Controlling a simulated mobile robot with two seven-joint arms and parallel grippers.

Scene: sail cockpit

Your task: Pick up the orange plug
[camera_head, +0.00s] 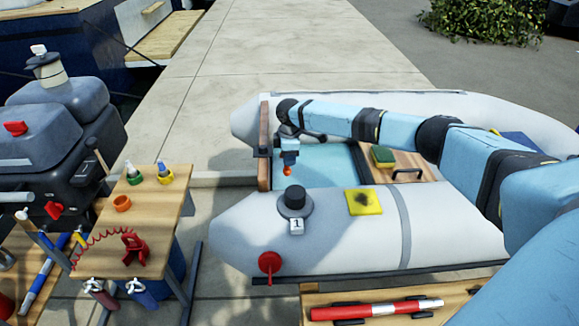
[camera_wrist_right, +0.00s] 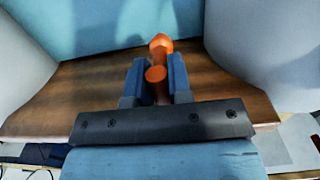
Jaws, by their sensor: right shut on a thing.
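The orange plug (camera_wrist_right: 157,75) is between the two blue fingers of my right gripper (camera_wrist_right: 158,80) in the right wrist view. The fingers are shut on it, and its knobbed end points away past the fingertips. In the head view my right gripper (camera_head: 289,162) hangs over the inside of the grey inflatable boat, near its wooden end board. The orange plug (camera_head: 287,171) shows as a small spot below the fingers. Whether the plug touches the wood beneath is not clear. My left gripper is not in view.
The wooden end board (camera_head: 265,150) and the boat's near tube (camera_head: 330,240) flank the right gripper. A black valve (camera_head: 295,201) and yellow patch (camera_head: 364,202) sit on that tube. A small wooden table (camera_head: 150,215) with an orange ring (camera_head: 122,203) stands left.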

